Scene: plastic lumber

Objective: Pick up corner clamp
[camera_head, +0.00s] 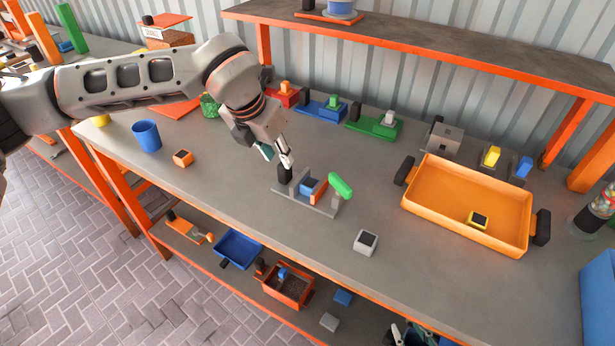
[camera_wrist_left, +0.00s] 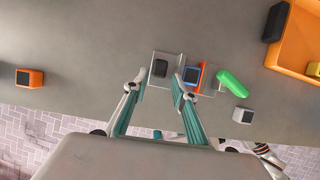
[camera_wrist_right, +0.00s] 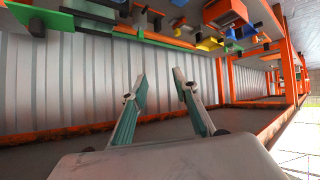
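What looks like the corner clamp (camera_head: 322,208) stands on the workbench: a grey plate with a black upright block at its left and a green rounded handle at its right. A blue and orange block (camera_head: 311,187) sits between them. The clamp also shows in the left wrist view (camera_wrist_left: 167,60), just beyond the fingertips. My left gripper (camera_head: 277,157) is open and empty, above and to the left of the clamp beside the black block. My right gripper (camera_wrist_right: 160,84) is open and empty in the right wrist view, away from the clamp. It is outside the head view.
A small white block (camera_head: 365,243) lies in front of the clamp. An orange tray (camera_head: 464,197) with black handles stands at the right. An orange block (camera_head: 183,157) and a blue cup (camera_head: 147,136) stand at the left. A raised shelf (camera_head: 430,45) runs along the back.

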